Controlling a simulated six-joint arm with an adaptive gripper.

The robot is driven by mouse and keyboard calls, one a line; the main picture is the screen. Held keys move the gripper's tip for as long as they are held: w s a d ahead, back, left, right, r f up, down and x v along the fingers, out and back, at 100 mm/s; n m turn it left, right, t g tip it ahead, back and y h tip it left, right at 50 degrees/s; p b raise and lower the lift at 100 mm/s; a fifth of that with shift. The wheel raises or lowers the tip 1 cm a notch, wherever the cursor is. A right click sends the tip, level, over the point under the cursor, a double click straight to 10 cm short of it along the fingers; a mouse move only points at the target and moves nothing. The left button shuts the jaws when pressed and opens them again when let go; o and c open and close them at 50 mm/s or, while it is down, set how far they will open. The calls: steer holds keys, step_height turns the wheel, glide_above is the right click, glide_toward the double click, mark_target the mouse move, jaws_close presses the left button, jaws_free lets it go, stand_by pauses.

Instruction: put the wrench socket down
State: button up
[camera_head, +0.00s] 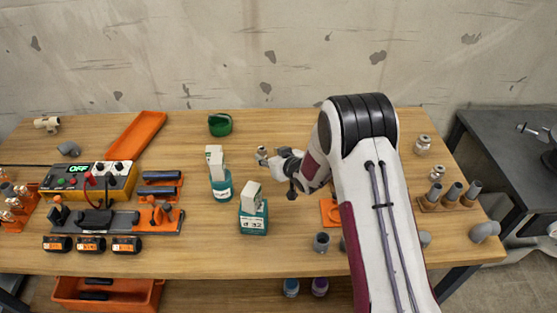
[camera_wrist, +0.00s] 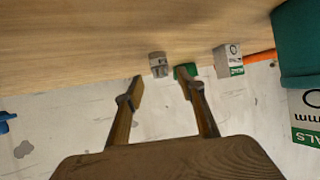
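A small grey metal piece, which looks like the wrench socket (camera_head: 262,150), stands on the wooden table just off the tip of my gripper (camera_head: 272,160). In the wrist view, which is upside down, the grey piece (camera_wrist: 158,65) stands upright on the table beyond the gap between my fingertips (camera_wrist: 161,88). The two fingers are spread, with nothing held between them. I cannot make out the fine shape of the piece.
An orange tray (camera_head: 136,138) lies farther left. The tabletop behind my gripper is clear.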

steer(key=shift+v, duration=3.5)
steer(key=shift+r, duration=0.1)
steer(key=s+d+r+m+g+h, duration=0.1)
steer(key=s+d+r+h, duration=0.2)
steer(key=s+d+r, duration=0.55)
steer(key=s+d+r+m+g+h, duration=0.15)
steer(key=s+d+r, duration=0.3)
steer(key=r, duration=0.65)
steer(key=s+r+m+g, duration=0.1)
steer(key=s+r, duration=0.1)
steer(key=s, duration=1.3)
steer(key=s+d+r+m+g, duration=0.1)
steer(key=s+r+g, duration=0.1)
steer(key=s, duration=1.4)
steer(key=shift+d+m+h, duration=0.35)
steer(key=shift+h, duration=0.1)
